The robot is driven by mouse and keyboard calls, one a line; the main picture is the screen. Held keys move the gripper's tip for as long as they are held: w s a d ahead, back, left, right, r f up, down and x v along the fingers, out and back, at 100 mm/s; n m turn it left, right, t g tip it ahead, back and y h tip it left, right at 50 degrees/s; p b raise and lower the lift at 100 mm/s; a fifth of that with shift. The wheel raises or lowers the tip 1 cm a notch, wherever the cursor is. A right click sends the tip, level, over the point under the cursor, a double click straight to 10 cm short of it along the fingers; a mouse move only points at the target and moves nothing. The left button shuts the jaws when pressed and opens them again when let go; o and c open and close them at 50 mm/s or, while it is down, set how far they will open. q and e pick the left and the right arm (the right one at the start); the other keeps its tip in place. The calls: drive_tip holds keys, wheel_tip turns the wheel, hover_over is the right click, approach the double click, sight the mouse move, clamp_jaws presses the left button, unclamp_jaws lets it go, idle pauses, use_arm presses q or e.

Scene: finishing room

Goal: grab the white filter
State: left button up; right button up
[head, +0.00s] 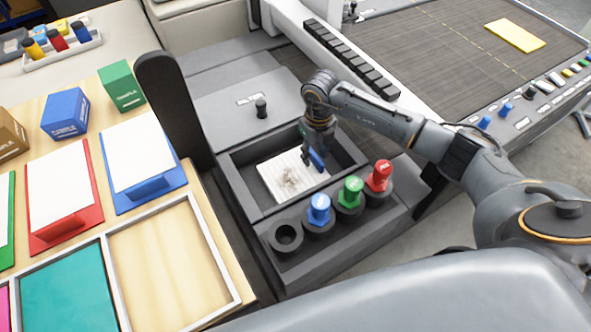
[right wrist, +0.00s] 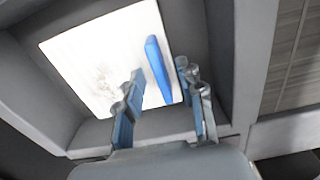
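The white filter (head: 275,175) lies in a grey recessed bay (head: 243,184). It is a square pleated panel with a brownish dirty patch in its middle. A blue tab (right wrist: 158,68) stands on the filter near one edge. My right gripper (head: 314,160) is over the filter's right side, at the tab. In the right wrist view its two fingers (right wrist: 162,105) are apart, with the tab lying between and just beyond them. I see no grip on the tab. My left gripper is not in view.
Blue (head: 318,210), green (head: 350,192) and red (head: 379,176) capped bottles stand in holders along the bay's front, beside an empty holder (head: 286,237). The bay's raised walls surround the filter. A tall black post (head: 172,105) stands left, beside a wooden table (head: 210,297) with coloured boards.

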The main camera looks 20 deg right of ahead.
drive_tip(key=shift+f, duration=0.7)
clamp_jaws()
drive_tip(key=shift+r, duration=0.1)
